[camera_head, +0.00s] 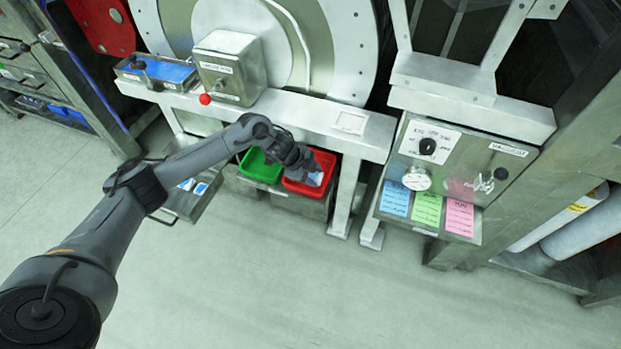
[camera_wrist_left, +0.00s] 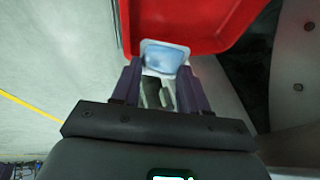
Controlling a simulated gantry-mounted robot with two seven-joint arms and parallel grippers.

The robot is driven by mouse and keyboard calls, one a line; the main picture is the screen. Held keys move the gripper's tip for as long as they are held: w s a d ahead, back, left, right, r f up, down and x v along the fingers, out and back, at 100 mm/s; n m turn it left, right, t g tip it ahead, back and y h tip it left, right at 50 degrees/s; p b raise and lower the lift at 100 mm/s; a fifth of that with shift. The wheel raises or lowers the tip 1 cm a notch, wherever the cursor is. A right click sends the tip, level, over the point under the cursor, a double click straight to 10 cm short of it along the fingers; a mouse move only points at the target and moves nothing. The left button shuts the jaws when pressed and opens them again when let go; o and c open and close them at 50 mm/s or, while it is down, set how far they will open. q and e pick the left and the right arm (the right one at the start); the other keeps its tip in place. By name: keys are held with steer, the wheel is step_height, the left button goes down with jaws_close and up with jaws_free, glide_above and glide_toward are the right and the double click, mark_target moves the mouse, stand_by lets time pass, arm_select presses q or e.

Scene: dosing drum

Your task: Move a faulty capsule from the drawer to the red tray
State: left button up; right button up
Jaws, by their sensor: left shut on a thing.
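My left gripper (camera_head: 311,178) is at the red tray (camera_head: 325,160) under the white bench in the head view. In the left wrist view my left gripper (camera_wrist_left: 162,82) is shut on a pale blue and white capsule (camera_wrist_left: 165,57). The capsule overlaps the near edge of the red tray (camera_wrist_left: 190,20) in that view; I cannot tell whether it touches the tray. In the head view the capsule (camera_head: 315,179) shows at the fingertips. The open drawer (camera_head: 190,206) at the left holds blue and white capsules (camera_head: 193,186). My right gripper is not in view.
A green tray (camera_head: 262,166) stands left of the red tray. The bench leg (camera_head: 345,195) is close on the right. A panel with a dial and blue, green and pink cards (camera_head: 428,209) stands further right. The floor in front is clear.

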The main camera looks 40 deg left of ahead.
arm_select(q)
steer(key=shift+w+f, duration=0.15)
steer(key=shift+f, duration=0.05)
steer(key=o, duration=0.7)
steer(key=shift+p+v, duration=2.95)
steer(key=shift+v, duration=2.5)
steer(key=shift+a, duration=0.1)
